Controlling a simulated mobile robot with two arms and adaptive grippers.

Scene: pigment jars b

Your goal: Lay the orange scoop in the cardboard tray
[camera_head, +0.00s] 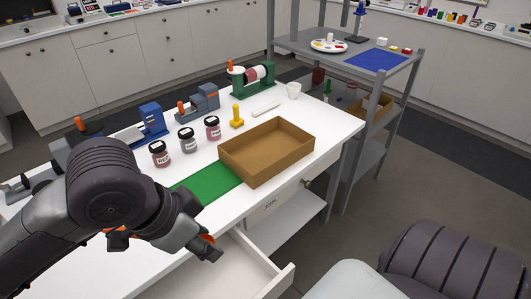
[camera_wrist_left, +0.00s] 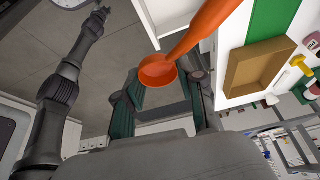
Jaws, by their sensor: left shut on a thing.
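My left gripper (camera_head: 207,250) is low at the front edge of the white table, left of the tray. It is shut on the orange scoop (camera_head: 205,238), mostly hidden by the gripper and arm. In the left wrist view the scoop's round bowl (camera_wrist_left: 158,72) shows near the fingers of the left gripper (camera_wrist_left: 165,105), its handle running up and right. The cardboard tray (camera_head: 285,164) stands open and empty on the table; it also shows in the left wrist view (camera_wrist_left: 258,66). My right gripper (camera_wrist_left: 101,13) is small and unclear at the top left there.
A green mat (camera_head: 208,181) lies left of the tray. An open drawer (camera_head: 265,262) juts out below the table's front edge. A grey shelf (camera_head: 390,130) is at right.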

